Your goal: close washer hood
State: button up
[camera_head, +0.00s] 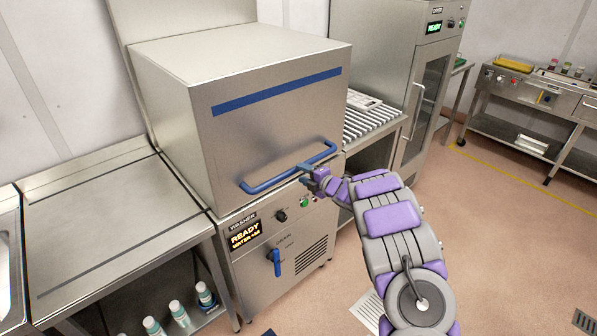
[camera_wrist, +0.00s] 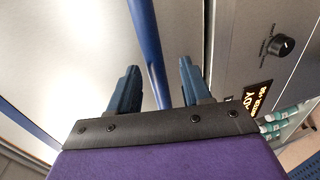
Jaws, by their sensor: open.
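The washer hood (camera_head: 270,125) is a large steel box with a blue stripe. It sits down on the washer body, its lower edge just above the control panel. Its blue bar handle (camera_head: 262,185) runs across the lower front. My gripper (camera_head: 308,174) is at the right part of this handle. In the wrist view, my gripper (camera_wrist: 158,85) is open, with the handle bar (camera_wrist: 152,50) passing between its two blue fingers. I cannot tell whether either finger touches the bar. The washer panel (camera_head: 285,230) shows a READY display (camera_head: 244,235).
A steel draining table (camera_head: 100,220) stands left of the washer, with several bottles (camera_head: 205,295) on its lower shelf. A roller table (camera_head: 370,122) and a dryer cabinet (camera_head: 420,90) stand to the right. The floor (camera_head: 490,230) at right is mostly clear.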

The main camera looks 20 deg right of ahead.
jog(key=p+v, duration=0.1)
jog(key=v, duration=1.2)
jog(key=shift+p, duration=0.3)
jog(key=shift+f, duration=0.1)
